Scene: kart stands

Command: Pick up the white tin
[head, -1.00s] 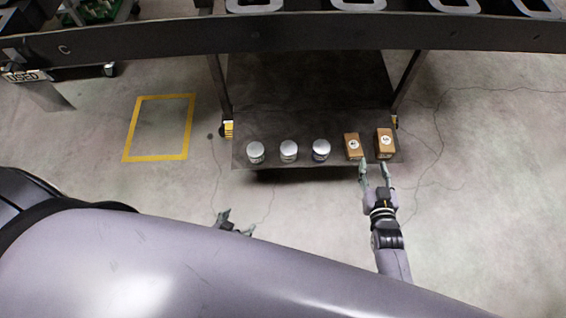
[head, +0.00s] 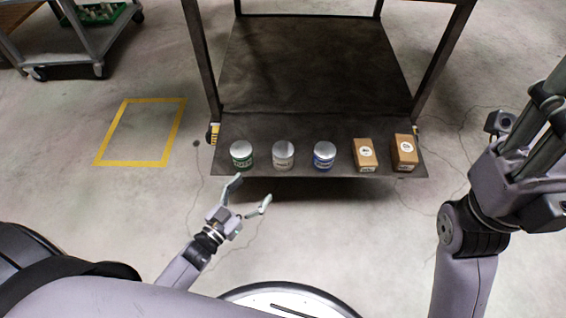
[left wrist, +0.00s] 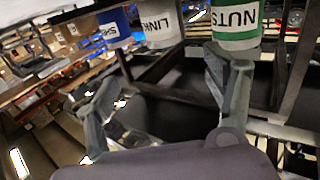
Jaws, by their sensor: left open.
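The white tin (head: 283,155) stands upright on the front edge of the dark lower shelf (head: 315,70), between a green-banded tin (head: 241,154) and a blue-banded tin (head: 323,154). My left gripper (head: 252,191) is open and empty, just in front of the shelf edge, below the green and white tins and touching neither. In the left wrist view the white tin (left wrist: 160,24) shows at the top between my open fingers (left wrist: 160,70), its label upside down and partly cut off. The green tin (left wrist: 236,22) is beyond the right finger. My right gripper (head: 540,115) is raised at the far right.
Two brown boxes (head: 365,155) (head: 404,152) stand in the same row to the right of the tins. Dark posts (head: 203,60) rise at the shelf's sides. A yellow floor square (head: 140,132) lies to the left. The floor before the shelf is clear.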

